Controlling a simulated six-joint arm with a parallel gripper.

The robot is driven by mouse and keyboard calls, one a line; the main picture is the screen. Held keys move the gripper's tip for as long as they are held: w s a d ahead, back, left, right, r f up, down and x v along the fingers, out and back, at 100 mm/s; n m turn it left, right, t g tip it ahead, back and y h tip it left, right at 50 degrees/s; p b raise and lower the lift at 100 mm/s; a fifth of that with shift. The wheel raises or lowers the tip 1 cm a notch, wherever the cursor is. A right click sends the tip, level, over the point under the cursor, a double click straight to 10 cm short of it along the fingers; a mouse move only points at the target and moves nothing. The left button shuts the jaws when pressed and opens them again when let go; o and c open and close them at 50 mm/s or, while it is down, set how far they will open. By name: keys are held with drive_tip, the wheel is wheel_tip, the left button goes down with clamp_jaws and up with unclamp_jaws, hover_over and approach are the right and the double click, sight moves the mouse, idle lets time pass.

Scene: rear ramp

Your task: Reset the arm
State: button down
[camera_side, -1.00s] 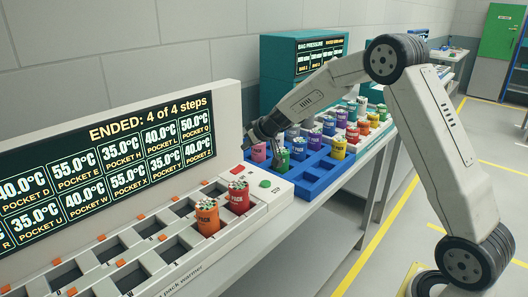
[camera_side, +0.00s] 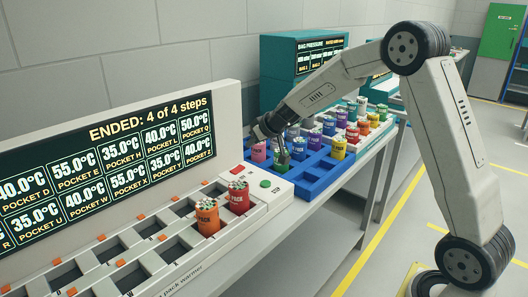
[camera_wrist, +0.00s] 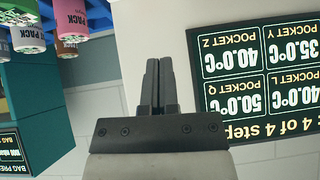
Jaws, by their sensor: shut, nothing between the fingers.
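My gripper (camera_side: 281,154) is at the end of my arm, over the back left part of the blue tray (camera_side: 312,188) in the side view. Its fingers are closed together with nothing between them, as the wrist view (camera_wrist: 158,84) shows.
The pack warmer (camera_side: 262,216) holds an orange pack (camera_side: 207,217) and a red pack (camera_side: 238,197). Its display (camera_side: 110,172) reads "ENDED: 4 of 4 steps". A teal bag pressure unit (camera_side: 280,72) stands behind the tray. The floor in front is clear.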

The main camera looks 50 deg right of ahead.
drive_tip(key=s+a+f+g, duration=0.2)
drive_tip(key=s+a, duration=0.2)
drive_tip(key=s, duration=0.5)
drive_tip(key=s+a+f+g, duration=0.2)
drive_tip(key=s+a+f, duration=0.1)
drive_tip(key=s, duration=0.7)
drive_tip(key=s+a+f+g, duration=0.2)
drive_tip(key=s+a+f, duration=0.1)
drive_tip(key=s, duration=0.7)
drive_tip(key=shift+a+h, duration=0.3)
drive_tip(key=shift+a, duration=0.5)
